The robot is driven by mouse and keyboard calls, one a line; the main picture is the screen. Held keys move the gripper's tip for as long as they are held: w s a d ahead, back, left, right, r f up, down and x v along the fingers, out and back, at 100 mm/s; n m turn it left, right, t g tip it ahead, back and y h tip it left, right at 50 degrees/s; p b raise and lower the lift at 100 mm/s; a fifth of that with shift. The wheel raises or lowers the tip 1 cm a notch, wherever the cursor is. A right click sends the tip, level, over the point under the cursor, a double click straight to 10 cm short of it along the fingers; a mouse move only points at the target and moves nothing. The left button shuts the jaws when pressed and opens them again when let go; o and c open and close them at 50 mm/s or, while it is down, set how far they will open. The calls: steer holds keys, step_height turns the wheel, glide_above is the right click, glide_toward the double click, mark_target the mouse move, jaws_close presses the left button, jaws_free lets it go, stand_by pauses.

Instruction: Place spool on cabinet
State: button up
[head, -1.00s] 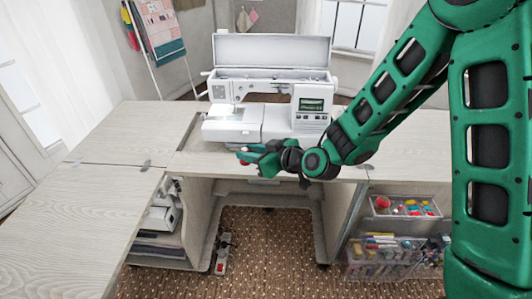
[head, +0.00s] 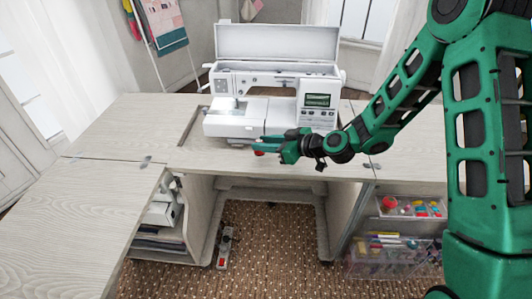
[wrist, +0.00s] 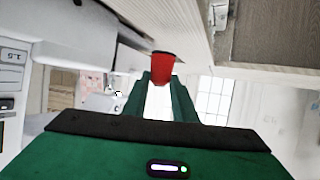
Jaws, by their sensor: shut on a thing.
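A red spool (wrist: 162,66) is between the tips of my gripper (wrist: 160,82) in the wrist view, and the jaws are shut on it. In the head view the red spool (head: 259,152) shows at the left end of my gripper (head: 275,149). The gripper is at the front edge of the sewing cabinet (head: 100,135), just in front of the sewing machine (head: 270,122). I cannot tell how high the spool is above the cabinet top.
The white sewing machine stands in the middle of the cabinet. The cabinet's left wing is bare. Clear drawers (head: 385,262) with several colourful supplies are below at right. A power strip (head: 224,248) is on the carpeted floor.

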steer(key=shift+w+d+f, duration=0.15)
steer(key=shift+f, duration=2)
steer(key=o, duration=1)
steer(key=v, duration=1.2)
